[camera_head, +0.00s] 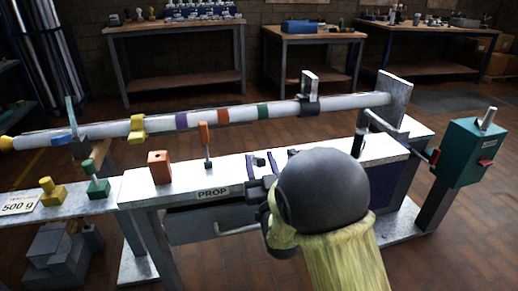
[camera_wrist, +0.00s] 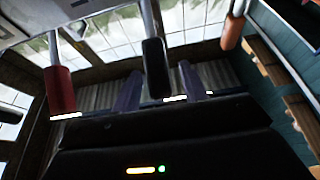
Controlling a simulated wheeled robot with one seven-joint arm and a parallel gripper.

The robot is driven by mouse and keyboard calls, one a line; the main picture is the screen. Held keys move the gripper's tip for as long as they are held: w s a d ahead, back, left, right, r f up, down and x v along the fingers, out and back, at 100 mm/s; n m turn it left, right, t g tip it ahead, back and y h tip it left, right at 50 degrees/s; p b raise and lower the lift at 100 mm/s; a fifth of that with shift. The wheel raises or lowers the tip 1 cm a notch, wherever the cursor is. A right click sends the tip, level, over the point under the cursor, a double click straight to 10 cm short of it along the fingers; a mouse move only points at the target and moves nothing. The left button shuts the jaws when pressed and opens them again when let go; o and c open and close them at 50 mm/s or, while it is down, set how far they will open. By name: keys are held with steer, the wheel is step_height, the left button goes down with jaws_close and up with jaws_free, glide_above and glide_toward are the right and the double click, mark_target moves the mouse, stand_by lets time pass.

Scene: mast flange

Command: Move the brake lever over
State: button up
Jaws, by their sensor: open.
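No label marks the brake lever, so I cannot tell for sure which lever it is. An orange-handled lever (camera_head: 204,138) stands upright on the white bench behind the PROP sign. In the wrist view, a black-gripped lever (camera_wrist: 155,62) on a metal rod shows between the two purple fingers of my gripper (camera_wrist: 160,87). The fingers are apart; I cannot tell whether they touch the grip. A red-gripped handle (camera_wrist: 60,90) shows at the left and an orange grip (camera_wrist: 232,32) at upper right. In the head view my arm hides most of my gripper.
A long white mast (camera_head: 225,116) with coloured bands runs above the bench (camera_head: 135,188). An orange block (camera_head: 159,166) sits on the bench. Yellow (camera_head: 51,192) and green (camera_head: 97,184) pieces are at the left.

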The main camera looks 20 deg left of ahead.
steer(key=shift+x, duration=0.75)
jaws_close()
steer(key=shift+r+p, duration=0.1)
steer(key=shift+p, duration=0.25)
